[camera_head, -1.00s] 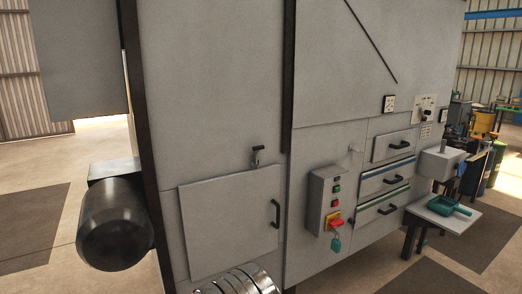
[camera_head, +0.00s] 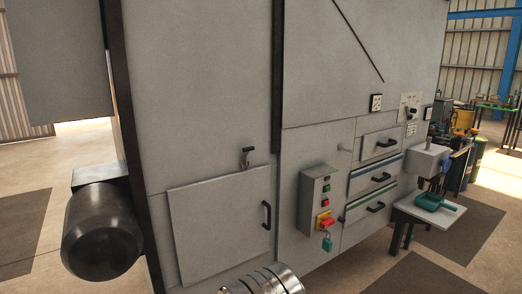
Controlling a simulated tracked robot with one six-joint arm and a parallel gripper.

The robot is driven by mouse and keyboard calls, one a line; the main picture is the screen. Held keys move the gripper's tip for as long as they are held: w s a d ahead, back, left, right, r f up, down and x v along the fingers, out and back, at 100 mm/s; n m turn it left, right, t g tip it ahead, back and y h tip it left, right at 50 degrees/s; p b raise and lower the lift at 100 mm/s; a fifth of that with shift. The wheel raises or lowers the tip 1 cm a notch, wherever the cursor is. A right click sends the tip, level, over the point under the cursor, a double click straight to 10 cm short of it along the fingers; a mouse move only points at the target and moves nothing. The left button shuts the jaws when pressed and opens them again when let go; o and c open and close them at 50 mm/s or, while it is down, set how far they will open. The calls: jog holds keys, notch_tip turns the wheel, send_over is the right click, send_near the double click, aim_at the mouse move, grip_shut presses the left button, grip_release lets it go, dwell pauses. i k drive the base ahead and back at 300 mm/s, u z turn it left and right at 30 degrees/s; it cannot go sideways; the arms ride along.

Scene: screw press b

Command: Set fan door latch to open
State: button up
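The fan door (camera_head: 222,228) is a light grey square panel low on the machine's front, and it looks shut. It has a black vertical handle (camera_head: 266,215) near its right edge. My gripper's fingers do not show. A silvery ringed cylinder at the bottom edge (camera_head: 262,281) may be part of my arm.
A control box (camera_head: 319,200) with buttons, a red switch and a teal padlock (camera_head: 327,243) sticks out right of the door. A dark motor (camera_head: 102,230) juts out at left. Drawers (camera_head: 372,182) and a side table (camera_head: 428,212) with a green scoop stand right. Floor at left is clear.

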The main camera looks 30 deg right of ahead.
aim_at(246, 150)
jog(key=i, duration=1)
jog(key=z, duration=0.05)
